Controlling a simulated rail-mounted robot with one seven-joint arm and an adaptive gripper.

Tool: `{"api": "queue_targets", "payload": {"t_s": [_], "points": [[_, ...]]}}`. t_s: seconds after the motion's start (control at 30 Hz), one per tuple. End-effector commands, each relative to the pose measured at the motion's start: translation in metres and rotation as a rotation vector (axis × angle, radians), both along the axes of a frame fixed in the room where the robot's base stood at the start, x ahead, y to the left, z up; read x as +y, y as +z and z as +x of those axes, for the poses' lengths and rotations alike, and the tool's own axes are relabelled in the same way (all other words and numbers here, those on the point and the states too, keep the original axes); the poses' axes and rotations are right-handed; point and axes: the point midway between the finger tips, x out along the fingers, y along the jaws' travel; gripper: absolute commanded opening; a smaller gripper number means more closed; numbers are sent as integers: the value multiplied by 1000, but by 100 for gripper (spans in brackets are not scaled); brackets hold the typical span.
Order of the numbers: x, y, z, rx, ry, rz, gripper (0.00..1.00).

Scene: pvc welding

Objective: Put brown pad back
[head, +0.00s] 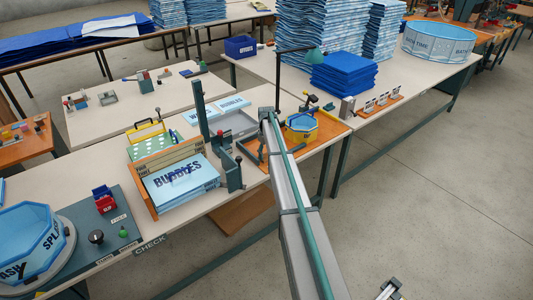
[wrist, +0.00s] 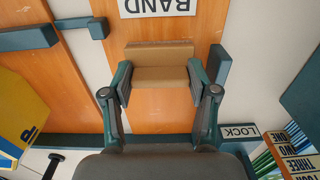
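The brown pad (wrist: 160,66), a small two-stepped block, is between the fingers of my gripper (wrist: 159,82) in the wrist view. The fingers meet it on its left and right sides, so my gripper looks shut on it. Behind the pad is an orange-brown board (wrist: 108,62); I cannot tell whether the pad touches it. A BAND label (wrist: 155,6) is beyond the pad. In the head view my arm reaches over the bench and hides the pad and the gripper.
Teal blocks stand left (wrist: 28,38) and right (wrist: 219,66) of the pad. A LOCK label (wrist: 239,131) is at lower right. In the head view, a BUBBLES sheet stack (head: 182,182) and a yellow-and-blue tub (head: 301,128) flank the arm.

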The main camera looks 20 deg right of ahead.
Motion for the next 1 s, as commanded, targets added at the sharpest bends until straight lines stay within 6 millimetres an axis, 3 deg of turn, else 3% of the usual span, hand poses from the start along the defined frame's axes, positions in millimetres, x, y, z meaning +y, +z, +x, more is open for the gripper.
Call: {"api": "queue_targets", "payload": {"t_s": [0.03,0.1,0.57,0.73,1.0], "points": [[0,0,0,0,0,0,70],[0,0,0,0,0,0,82],[0,7,0,-1,0,-1,82],[0,29,0,-2,0,-1,82],[0,82,1,-2,0,-1,82]]}}
